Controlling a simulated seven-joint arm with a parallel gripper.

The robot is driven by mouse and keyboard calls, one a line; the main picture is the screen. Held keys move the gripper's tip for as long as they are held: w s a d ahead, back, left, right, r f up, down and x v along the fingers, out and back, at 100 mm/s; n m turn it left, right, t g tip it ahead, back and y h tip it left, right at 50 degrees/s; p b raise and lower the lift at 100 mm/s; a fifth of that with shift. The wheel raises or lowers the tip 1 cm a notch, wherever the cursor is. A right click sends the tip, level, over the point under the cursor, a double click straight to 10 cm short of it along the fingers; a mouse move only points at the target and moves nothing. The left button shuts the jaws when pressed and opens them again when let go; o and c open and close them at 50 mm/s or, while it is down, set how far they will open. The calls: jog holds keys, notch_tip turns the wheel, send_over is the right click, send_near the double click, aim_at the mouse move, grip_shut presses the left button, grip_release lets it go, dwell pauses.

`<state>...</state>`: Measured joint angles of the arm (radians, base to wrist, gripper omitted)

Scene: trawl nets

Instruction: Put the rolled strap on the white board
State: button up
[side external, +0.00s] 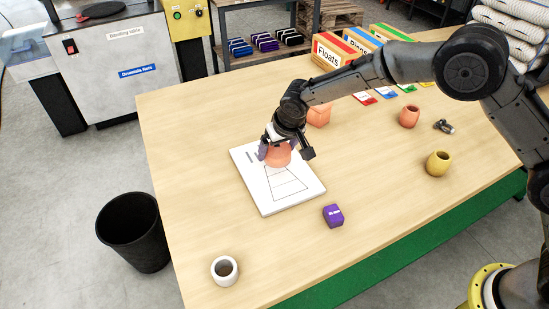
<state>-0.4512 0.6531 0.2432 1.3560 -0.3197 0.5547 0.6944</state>
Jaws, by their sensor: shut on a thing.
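The white board (298,198) lies flat on the wooden table, with a dark line drawing on it. My gripper (281,150) points down over the board's far part and is shut on a rounded salmon-coloured thing (279,155). The gripper partly hides this thing; I cannot tell whether it is the rolled strap or whether it touches the board. A bit of purple (262,151) shows at the gripper's left, too small to identify. A small purple block (333,215) with pale lettering sits on the table just right of the board, apart from it.
A salmon block (319,116) stands behind my gripper. A red pot (409,116), a yellow pot (438,163) and a small dark item (444,127) are at right. A white pot (225,270) is near the front. Labelled boxes (333,50) line the back. A black bin (133,232) stands on the floor.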

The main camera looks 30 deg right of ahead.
aim_at(277, 151)
jog(key=shift+w+a+f, duration=0.15)
jog(key=shift+w+f, duration=0.15)
jog(key=shift+w, duration=0.05)
jog(key=shift+w+f, duration=0.15)
jog(key=shift+f, duration=1.6)
jog(key=shift+f, duration=0.15)
jog(key=o, duration=1.2)
jog(key=shift+r, duration=0.3)
jog(key=v, duration=1)
jog(key=shift+v, duration=0.9)
